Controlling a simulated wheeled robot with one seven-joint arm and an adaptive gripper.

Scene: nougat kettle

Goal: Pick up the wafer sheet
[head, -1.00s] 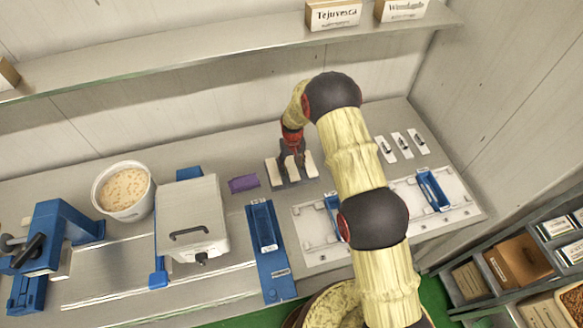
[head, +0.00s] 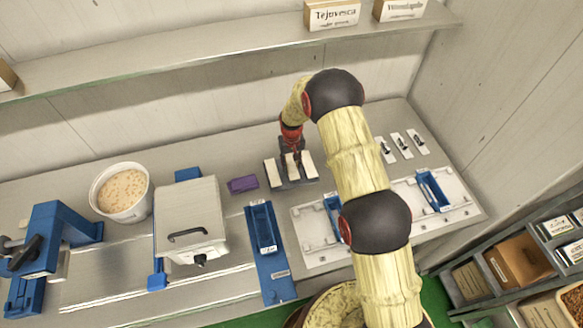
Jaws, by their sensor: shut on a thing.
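Several pale, narrow slabs that look like wafer sheets stand in a dark rack (head: 284,184) on the counter, under my arm. A left one (head: 272,173) and a right one (head: 308,165) sit on either side of the middle wafer sheet (head: 292,168). My gripper (head: 291,151) is above the rack, at the top end of the middle sheet, and is shut on it. The fingertips are small and partly merged with the dark rack. I cannot tell whether the middle sheet is clear of the rack.
A purple block (head: 243,184) lies left of the rack. A white lidded box (head: 190,220) and a white tub (head: 121,192) stand further left. A blue channel (head: 268,250) and white trays (head: 318,240) lie in front. A shelf (head: 220,55) runs above.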

